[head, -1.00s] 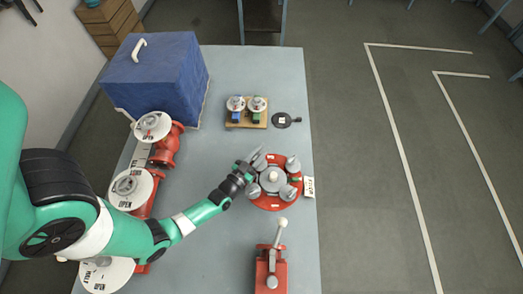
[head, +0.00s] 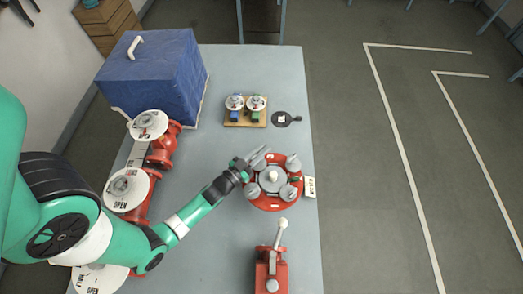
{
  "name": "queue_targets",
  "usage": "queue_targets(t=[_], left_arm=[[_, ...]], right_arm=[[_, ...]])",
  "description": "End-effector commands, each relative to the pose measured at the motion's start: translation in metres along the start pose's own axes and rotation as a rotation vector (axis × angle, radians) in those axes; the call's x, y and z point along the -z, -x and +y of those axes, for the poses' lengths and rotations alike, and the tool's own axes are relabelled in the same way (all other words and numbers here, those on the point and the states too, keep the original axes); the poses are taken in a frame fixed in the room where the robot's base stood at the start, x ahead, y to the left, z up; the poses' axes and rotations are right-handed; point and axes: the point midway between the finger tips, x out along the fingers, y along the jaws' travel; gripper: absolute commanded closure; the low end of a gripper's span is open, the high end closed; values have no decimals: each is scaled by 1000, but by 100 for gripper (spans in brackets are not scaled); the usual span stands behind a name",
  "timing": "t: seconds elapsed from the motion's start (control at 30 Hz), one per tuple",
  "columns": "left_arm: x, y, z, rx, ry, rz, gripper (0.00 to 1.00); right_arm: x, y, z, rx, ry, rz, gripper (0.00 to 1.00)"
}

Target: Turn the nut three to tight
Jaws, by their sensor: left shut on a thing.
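A round red flange (head: 271,204) lies on the table with a grey raised hub (head: 272,178) in its middle. Several grey nuts stand around the hub, among them one at the upper right (head: 293,163), one at the lower right (head: 288,192) and one at the lower left (head: 252,191). My left gripper (head: 256,158) is at the upper left of the flange, shut on the grey nut there, which its fingers partly hide. I cannot read which nut bears which number. My right gripper is not in view.
A red lever device (head: 271,272) stands in front of the flange. A wooden board (head: 246,124) with two small valves and a dark disc (head: 282,119) lie behind it. Red valves with white OPEN discs (head: 127,189) and a blue box (head: 155,75) are at the left. A label (head: 309,187) lies at the right.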

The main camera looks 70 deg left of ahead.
Motion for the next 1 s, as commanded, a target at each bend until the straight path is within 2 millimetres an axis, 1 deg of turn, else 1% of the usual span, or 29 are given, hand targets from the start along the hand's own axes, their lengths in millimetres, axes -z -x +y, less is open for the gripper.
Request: queue_targets(t=[0.33,0.37,0.5,0.53,0.83,0.93,1.0], left_arm=[[2,0,0,-8,1,2,100],[2,0,0,-8,1,2,83],[1,0,0,-7,0,1,58],[1,0,0,-7,0,1,55],[0,2,0,-7,0,-1,55],[0,11,0,-6,-1,-3,55],[0,23,0,-5,-1,-3,55]], right_arm=[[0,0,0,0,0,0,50],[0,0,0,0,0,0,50],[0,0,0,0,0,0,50],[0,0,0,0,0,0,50],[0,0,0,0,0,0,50],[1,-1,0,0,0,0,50],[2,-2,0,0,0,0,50]])
